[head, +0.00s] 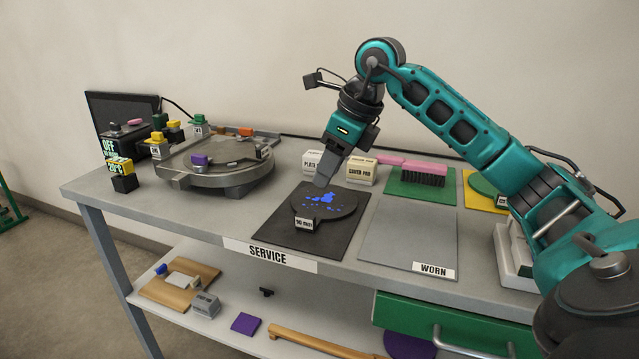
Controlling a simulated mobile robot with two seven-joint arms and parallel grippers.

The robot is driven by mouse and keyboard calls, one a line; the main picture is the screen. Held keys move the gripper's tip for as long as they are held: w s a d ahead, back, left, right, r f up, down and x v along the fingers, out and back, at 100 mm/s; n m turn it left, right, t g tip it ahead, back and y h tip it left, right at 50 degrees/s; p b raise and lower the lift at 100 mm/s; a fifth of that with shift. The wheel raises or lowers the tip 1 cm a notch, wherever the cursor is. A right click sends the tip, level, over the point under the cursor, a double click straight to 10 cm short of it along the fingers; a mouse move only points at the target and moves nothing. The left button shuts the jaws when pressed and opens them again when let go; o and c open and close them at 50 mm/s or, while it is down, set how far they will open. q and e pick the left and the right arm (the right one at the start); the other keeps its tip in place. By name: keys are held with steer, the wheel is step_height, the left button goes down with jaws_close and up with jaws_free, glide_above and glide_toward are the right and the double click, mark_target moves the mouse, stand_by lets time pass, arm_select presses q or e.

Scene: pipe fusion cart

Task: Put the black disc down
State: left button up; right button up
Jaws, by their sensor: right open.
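The black disc (340,206) lies flat on a dark square mat (331,238) behind the SERVICE label. It has blue patches on top and a small block marked 90 mm (304,223) at its front left edge. My right gripper (324,183) points down just above the disc's back edge. It is open and holds nothing that I can see; its fingers overlap in this view, and I cannot tell whether they touch the disc. My left gripper is not in view.
A round grey machine (222,165) stands at the left. Behind the mat are two labelled pads, and a pink brush (418,172) on a green mat. A bare grey area marked WORN (411,235) lies right of the disc. The lower shelf (230,300) holds several items.

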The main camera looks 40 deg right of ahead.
steer(key=a+f+m+t+y, duration=0.3)
steer(key=a+m+y, duration=0.35)
steer(key=a, duration=0.65)
steer(key=a+f+m+t+y, duration=0.35)
steer(key=a+y, duration=0.55)
steer(key=a, duration=0.4)
steer(key=s+d+f+m+t+h, duration=0.1)
steer(key=d+f+m+t+h, duration=0.2)
steer(key=f+m+t+h, duration=1.1)
steer(key=s+a+f+m+g, duration=0.1)
steer(key=s+f+m+g, duration=1.1)
steer(key=f+m+g, duration=0.1)
steer(key=shift+m+g+h, duration=0.35)
steer(key=shift+m, duration=0.55)
